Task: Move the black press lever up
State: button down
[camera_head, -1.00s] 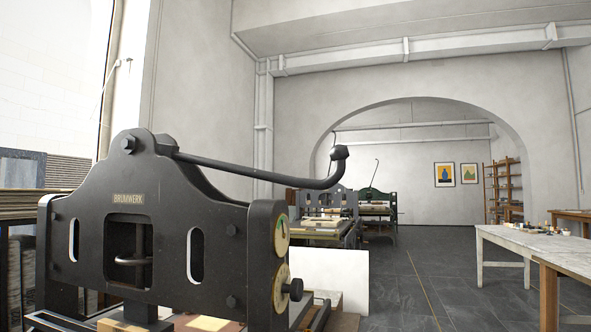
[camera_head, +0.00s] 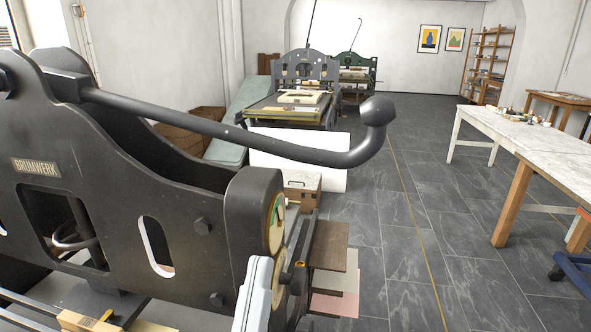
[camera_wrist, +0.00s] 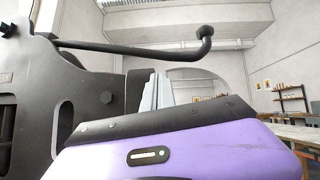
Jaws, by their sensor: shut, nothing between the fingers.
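The black press lever (camera_head: 230,135) runs from a pivot at the left top of the black press (camera_head: 110,170) to the right. It slopes slightly down, then bends up to a round knob (camera_head: 377,110). In the wrist view the lever (camera_wrist: 140,50) and its knob (camera_wrist: 206,31) are above my gripper (camera_wrist: 158,88). The grey fingers are shut together, empty, and point up below the lever beside the press frame. They look apart from the lever. In the head view, a pale grey part in front of the press's right end seems to be mine.
The press's right end carries round dials (camera_head: 275,222) and, below, projecting boards (camera_head: 328,245). A white panel (camera_head: 335,175) leans behind. Other presses (camera_head: 305,75) stand at the back. A long worktable (camera_head: 535,140) is at right. The floor between is clear.

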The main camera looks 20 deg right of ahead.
jog(key=w+d+r+m+g+h+p, duration=0.1)
jog(key=w+d+r+m+g+p, duration=0.1)
jog(key=w+d+r+m+p, duration=0.2)
jog(key=shift+s+d+f+p+x, duration=0.3)
jog(key=shift+d+p+x, duration=0.4)
jog(key=shift+x, duration=2.5)
jog(key=shift+a+r, duration=0.1)
jog(key=shift+r, duration=0.05)
